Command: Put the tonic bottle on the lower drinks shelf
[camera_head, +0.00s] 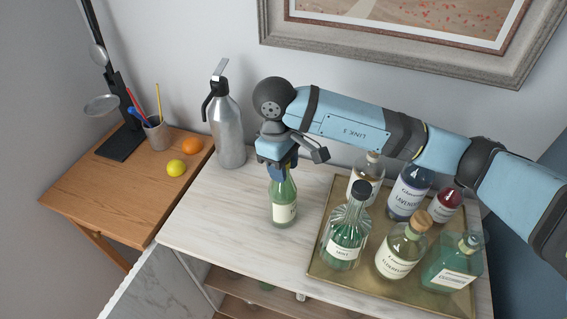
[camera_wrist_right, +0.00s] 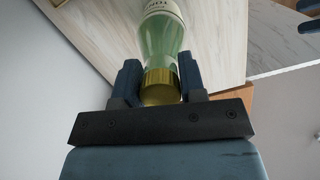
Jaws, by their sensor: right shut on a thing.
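The tonic bottle (camera_head: 284,207) is green glass with a cream label and stands upright at the marble cabinet top, left of the tray. My right gripper (camera_head: 277,171) comes down from above and is shut on the bottle's neck. In the right wrist view the bottle (camera_wrist_right: 160,45) shows its label and gold cap, with the fingers of the gripper (camera_wrist_right: 160,82) on both sides of the cap end. I cannot tell whether the bottle's base touches the top. The lower shelf (camera_head: 250,288) shows below the cabinet top, partly hidden by it.
A brass tray (camera_head: 318,262) with several bottles fills the right of the marble top (camera_head: 215,222). A steel siphon (camera_head: 227,130) stands at the back left. A wooden table (camera_head: 110,195) holds an orange, a lemon and a pen cup. An open cabinet door (camera_head: 150,285) stands at front left.

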